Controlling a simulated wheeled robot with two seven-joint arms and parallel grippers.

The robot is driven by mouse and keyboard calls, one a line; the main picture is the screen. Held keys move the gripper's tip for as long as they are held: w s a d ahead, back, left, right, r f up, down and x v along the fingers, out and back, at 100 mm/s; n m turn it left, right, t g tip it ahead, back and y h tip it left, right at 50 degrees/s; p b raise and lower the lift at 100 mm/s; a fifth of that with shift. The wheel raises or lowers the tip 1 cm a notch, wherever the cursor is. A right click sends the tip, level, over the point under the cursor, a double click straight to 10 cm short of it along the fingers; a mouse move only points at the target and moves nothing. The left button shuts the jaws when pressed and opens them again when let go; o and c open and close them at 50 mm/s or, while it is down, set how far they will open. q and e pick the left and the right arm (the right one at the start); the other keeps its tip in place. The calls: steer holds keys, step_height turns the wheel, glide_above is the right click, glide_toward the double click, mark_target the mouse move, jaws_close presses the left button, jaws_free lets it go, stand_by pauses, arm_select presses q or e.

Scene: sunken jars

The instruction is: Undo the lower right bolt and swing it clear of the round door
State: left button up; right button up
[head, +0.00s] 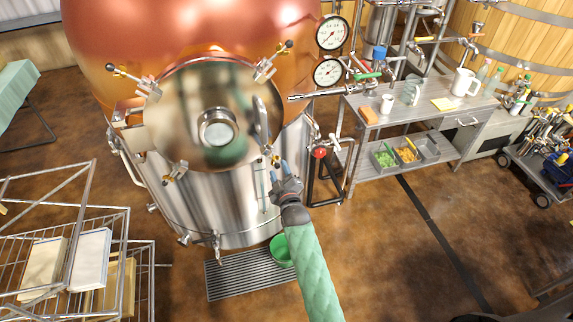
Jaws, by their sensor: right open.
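The round door (180,110) is polished metal with a small round window (217,128) and sits on the front of the copper and steel vessel. It looks closed. The lower right bolt (275,159) is a small brass-coloured piece at the door's lower right edge, partly hidden by my gripper; I cannot tell how tight it is. My right gripper (278,170) is open with its fingertips close to this bolt; I cannot tell whether they touch it. An upper left bolt (125,73), an upper right bolt (273,60) and a lower left bolt (175,173) also show. My left gripper is out of view.
A vertical door handle (262,119) stands just above the lower right bolt. A red valve (320,153) and piping are close on the right. A green bucket (282,250) stands by a floor grate (235,280). A wire rack (60,225) is at left. Open floor lies at right.

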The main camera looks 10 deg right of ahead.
mark_target(274, 158)
steer(key=shift+w, duration=0.2)
steer(key=shift+w+a+b, duration=0.15)
steer(key=shift+w+b, duration=0.2)
steer(key=shift+w, duration=0.85)
steer(key=shift+c, duration=0.4)
